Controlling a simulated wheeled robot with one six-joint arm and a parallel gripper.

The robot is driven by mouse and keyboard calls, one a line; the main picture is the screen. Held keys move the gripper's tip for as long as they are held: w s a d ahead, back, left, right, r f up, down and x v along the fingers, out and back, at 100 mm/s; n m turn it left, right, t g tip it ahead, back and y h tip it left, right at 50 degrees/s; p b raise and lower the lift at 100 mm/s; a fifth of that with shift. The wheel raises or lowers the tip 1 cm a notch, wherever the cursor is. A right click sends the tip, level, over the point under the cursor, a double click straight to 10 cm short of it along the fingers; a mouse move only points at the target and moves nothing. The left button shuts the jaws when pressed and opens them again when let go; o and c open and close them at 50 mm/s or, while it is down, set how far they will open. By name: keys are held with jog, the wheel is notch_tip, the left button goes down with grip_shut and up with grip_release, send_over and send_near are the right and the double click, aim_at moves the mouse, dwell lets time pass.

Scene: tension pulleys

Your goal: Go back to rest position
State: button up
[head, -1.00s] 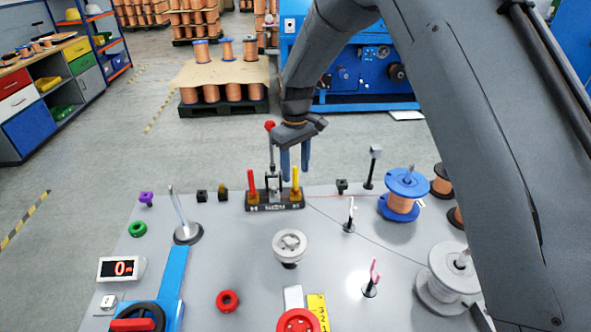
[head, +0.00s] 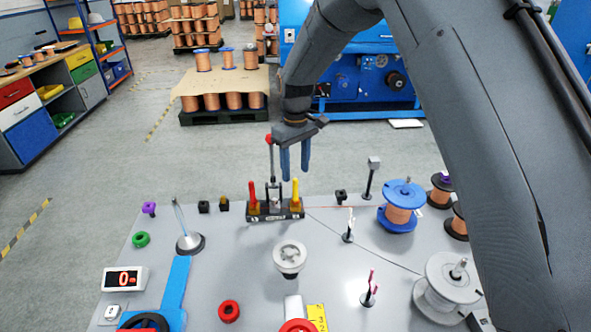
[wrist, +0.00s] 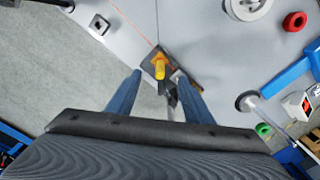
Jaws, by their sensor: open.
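My gripper (head: 295,160) hangs from my arm above the far edge of the grey table, its two blue fingers pointing down. It is open and empty. Just below and beside it is a black block (head: 272,209) with a red peg (head: 252,195), a yellow peg (head: 295,194) and a red-knobbed lever (head: 269,140). In the wrist view, the yellow peg (wrist: 159,68) shows beyond and between the open fingers (wrist: 155,92); I see a gap around it. The block is partly hidden there.
The grey table (head: 200,275) holds a white pulley (head: 290,256), blue-flanged copper spool (head: 403,205), grey spool (head: 448,285), red ring (head: 229,311), green ring (head: 141,239) and digital display (head: 124,279). Thin upright posts stand among them. Beyond the table is open floor (head: 210,155).

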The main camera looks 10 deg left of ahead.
jog(key=shift+r, duration=0.45)
